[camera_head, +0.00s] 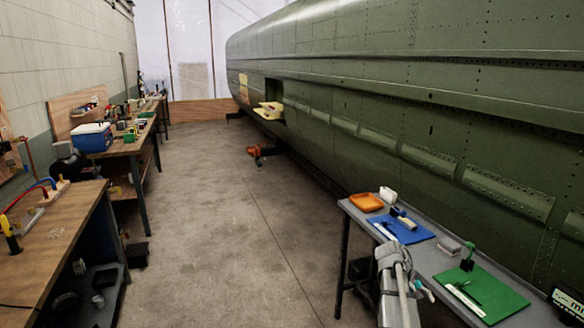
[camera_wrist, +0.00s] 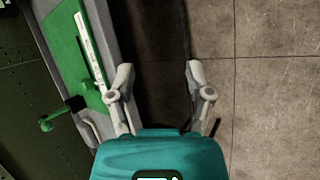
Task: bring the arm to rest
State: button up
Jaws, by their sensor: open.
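My gripper (camera_wrist: 161,78) shows in the wrist view with its two grey fingers spread well apart. Nothing is between them; dark shadow and concrete floor show beyond. The left finger overlaps the edge of the grey worktable (camera_wrist: 105,32) in that picture; I cannot tell whether they touch. In the head view my grey arm (camera_head: 396,285) stands at the bottom, in front of the worktable (camera_head: 427,262). A small teal part beside it seems to belong to my gripper, but its fingers are not clear there.
The worktable carries a green mat (camera_head: 483,294), a blue mat (camera_head: 402,228) and an orange tray (camera_head: 366,202). The green fuselage (camera_head: 400,110) runs along the right. Wooden benches (camera_head: 58,232) line the left wall. The concrete floor (camera_head: 215,220) between is mostly clear.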

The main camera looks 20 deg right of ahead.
jog(key=a+n+t+y+p, duration=0.2)
jog(key=a+y, duration=0.4)
jog(key=a, duration=3.4)
jog(key=t+p, duration=0.1)
jog(key=t, duration=0.1)
jog(key=shift+w+t+p, duration=0.2)
jog(key=shift+t+p, duration=0.1)
jog(key=shift+t, duration=0.1)
